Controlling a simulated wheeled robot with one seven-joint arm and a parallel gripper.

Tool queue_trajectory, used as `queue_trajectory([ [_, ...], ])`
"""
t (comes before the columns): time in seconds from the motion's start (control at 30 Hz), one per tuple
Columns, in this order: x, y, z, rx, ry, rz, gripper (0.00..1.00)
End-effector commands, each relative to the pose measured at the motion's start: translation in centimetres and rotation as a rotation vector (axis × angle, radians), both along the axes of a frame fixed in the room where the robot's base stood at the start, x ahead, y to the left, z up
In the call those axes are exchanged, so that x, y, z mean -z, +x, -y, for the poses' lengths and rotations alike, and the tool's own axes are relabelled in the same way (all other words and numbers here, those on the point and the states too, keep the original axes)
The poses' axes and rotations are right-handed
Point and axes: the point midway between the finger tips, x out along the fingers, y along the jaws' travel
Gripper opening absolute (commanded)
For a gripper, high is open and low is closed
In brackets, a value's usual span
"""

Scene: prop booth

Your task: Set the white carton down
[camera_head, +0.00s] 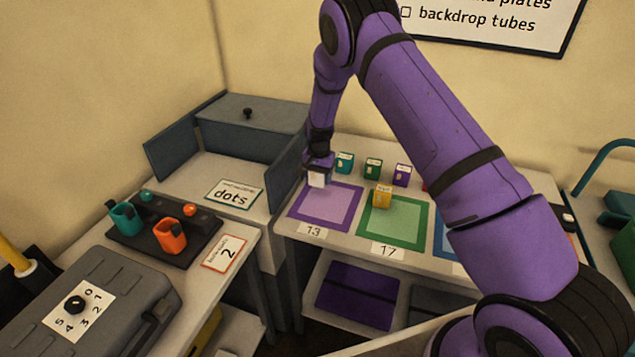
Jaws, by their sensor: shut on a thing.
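My gripper (318,165) is at the end of my purple arm, at the back left of the table with the coloured mats. It points down and is shut on the white carton (317,180). The gripper covers the carton's upper part. The carton appears over the back edge of the purple mat (314,223) labelled 13. I cannot tell whether its underside touches the surface.
A yellow carton (381,197) stands on the green mat (374,236) labelled 17. Teal (345,162), green (373,168) and purple (402,174) cartons stand behind the mats. A grey panel (287,174) rises left of my gripper. My arm hides part of the right side.

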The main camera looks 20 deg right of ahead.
Motion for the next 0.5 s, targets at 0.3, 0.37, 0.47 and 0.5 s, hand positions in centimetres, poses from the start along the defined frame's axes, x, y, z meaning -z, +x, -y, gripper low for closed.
queue_trajectory([
  [0.3, 0.7, 1.8, 0.2, -0.001, 0.0, -0.001, 0.31],
  [0.37, 1.6, 1.7, 0.2, 0.0, 0.0, -0.003, 0.31],
  [0.47, 3.1, 1.7, 0.1, 0.0, 0.0, -0.002, 0.31],
  [0.5, 3.4, 1.7, 0.1, 0.0, 0.0, -0.001, 0.31],
])
